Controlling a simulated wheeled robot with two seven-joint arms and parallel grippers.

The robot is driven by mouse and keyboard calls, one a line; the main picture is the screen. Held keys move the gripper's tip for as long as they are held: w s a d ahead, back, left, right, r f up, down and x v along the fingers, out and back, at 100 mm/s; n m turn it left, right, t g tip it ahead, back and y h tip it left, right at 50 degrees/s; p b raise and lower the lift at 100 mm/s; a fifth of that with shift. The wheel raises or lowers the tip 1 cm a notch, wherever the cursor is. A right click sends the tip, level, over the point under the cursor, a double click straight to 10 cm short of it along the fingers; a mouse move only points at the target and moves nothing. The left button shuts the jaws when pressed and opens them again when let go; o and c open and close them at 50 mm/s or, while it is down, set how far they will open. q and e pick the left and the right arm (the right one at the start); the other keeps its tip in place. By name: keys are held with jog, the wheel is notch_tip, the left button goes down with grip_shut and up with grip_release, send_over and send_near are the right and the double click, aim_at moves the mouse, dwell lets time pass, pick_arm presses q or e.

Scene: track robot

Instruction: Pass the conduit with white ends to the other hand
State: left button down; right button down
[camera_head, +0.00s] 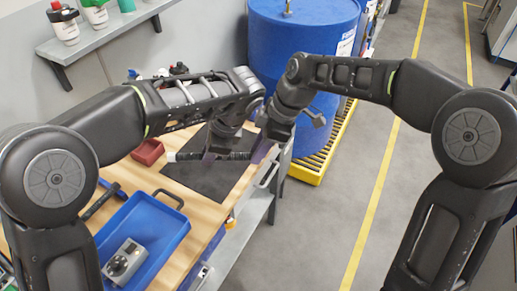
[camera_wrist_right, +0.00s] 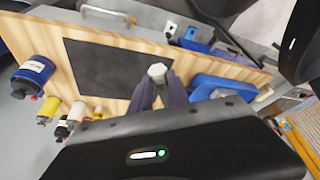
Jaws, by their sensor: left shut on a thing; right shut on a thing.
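The conduit (camera_head: 236,155) is a dark thin rod with a white end at its left; it lies nearly level above the dark mat (camera_head: 212,183). My left gripper (camera_head: 209,157) is shut around it left of its middle. My right gripper (camera_head: 261,151) is shut on it near its right end, which the fingers hide in the head view. In the right wrist view, a whitish end of the conduit (camera_wrist_right: 157,71) shows between the fingers of my right gripper (camera_wrist_right: 159,88).
A blue tray (camera_head: 170,228) with a grey knobbed device (camera_head: 124,261) sits on the wooden bench, near a hammer (camera_head: 101,202) and a red bin (camera_head: 148,151). A blue drum (camera_head: 300,50) stands behind the bench's right edge. Several bottles (camera_wrist_right: 77,110) show in the wrist view.

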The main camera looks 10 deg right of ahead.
pick_arm(q)
jog(key=c, duration=1.2)
grip_release()
jog(key=shift+c, duration=0.2)
jog(key=v, duration=0.7)
jog(key=shift+r, duration=0.25)
